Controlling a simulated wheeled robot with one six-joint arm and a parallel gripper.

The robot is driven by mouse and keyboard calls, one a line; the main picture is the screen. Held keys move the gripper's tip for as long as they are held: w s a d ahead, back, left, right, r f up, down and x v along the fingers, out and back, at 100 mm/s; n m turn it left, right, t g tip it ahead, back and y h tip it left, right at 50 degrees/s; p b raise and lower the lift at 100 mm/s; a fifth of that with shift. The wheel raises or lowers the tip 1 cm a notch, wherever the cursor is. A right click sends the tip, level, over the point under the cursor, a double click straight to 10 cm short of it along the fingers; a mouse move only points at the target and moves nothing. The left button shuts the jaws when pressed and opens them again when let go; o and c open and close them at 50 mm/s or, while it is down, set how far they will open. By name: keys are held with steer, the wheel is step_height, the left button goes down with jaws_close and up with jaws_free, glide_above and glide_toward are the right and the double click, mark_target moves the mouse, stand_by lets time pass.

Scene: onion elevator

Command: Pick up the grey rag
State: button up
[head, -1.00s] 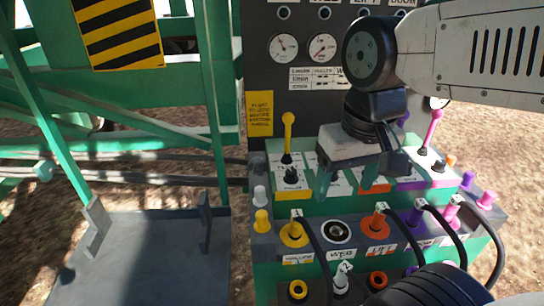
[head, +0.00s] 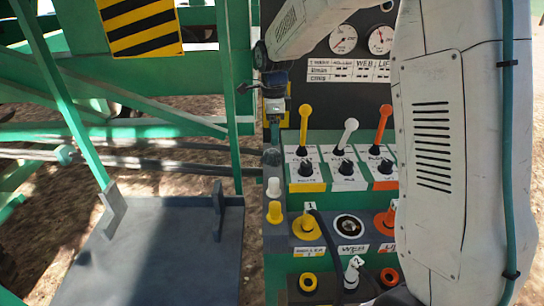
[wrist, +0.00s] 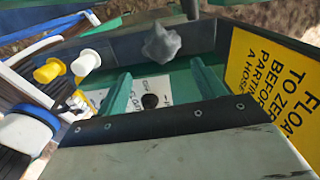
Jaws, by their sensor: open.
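The grey rag (wrist: 161,43) is a small crumpled lump in the wrist view, on the dark ledge at the left end of the control console. In the head view the rag (head: 271,156) shows as a small grey patch at the console's left edge. My gripper (wrist: 162,70) is open, with its two green fingers apart and nothing between them. The rag is beyond the fingertips, roughly in line with the gap. In the head view my gripper (head: 273,125) hangs just above the rag, partly hidden edge-on.
White (head: 273,187) and yellow plugs (head: 274,212) stand near the rag. Yellow (head: 304,125), white and orange levers rise from the console. A yellow sign (wrist: 270,95) is close on the right in the wrist view. A grey platform (head: 155,260) lies to the left.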

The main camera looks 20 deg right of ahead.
mark_target(272, 151)
steer(key=shift+m, duration=0.3)
steer(key=f, duration=0.8)
steer(key=shift+w+a+f, duration=0.1)
steer(key=shift+w+f, duration=0.1)
steer(key=shift+f, duration=0.2)
steer(key=c, duration=1.1)
